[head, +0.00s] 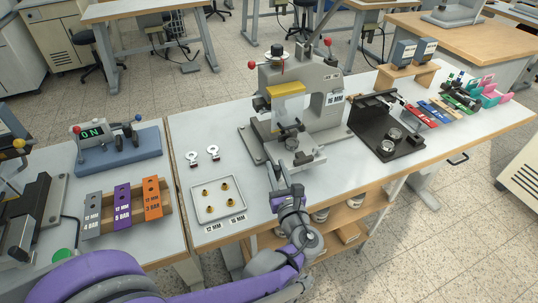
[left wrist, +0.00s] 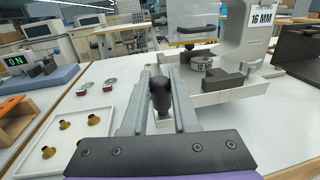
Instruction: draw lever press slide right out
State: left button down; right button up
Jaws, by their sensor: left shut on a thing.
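The lever press (head: 333,84) stands in the middle of the table, with a yellow plate under its head and a "16 MM" label. Its slide (head: 306,161) is at the front of the base; in the left wrist view the slide (left wrist: 232,94) carries a round piece marked "12 M..." (left wrist: 202,68). My left gripper (head: 283,192) is in front of the press. In the left wrist view its fingers (left wrist: 163,92) are shut around a black knob handle (left wrist: 161,97). The handle's join to the slide is partly hidden. My right gripper is not in view.
A white tray (head: 233,211) with several brass pieces lies left of the gripper, with two small metal tags (head: 212,152) behind it. A black fixture (head: 373,128) stands right of the press. The table's front edge is close below my gripper.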

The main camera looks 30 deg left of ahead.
pick_arm(q)
jog(key=v, duration=0.2)
jog(key=shift+s+d, duration=0.15)
jog(key=shift+d, duration=0.25)
jog(key=shift+f, duration=0.1)
jog(key=c, duration=0.9)
grip_release()
jog(key=shift+c, duration=0.2)
jog(key=shift+o, duration=1.3)
jog(key=shift+s+d, duration=0.15)
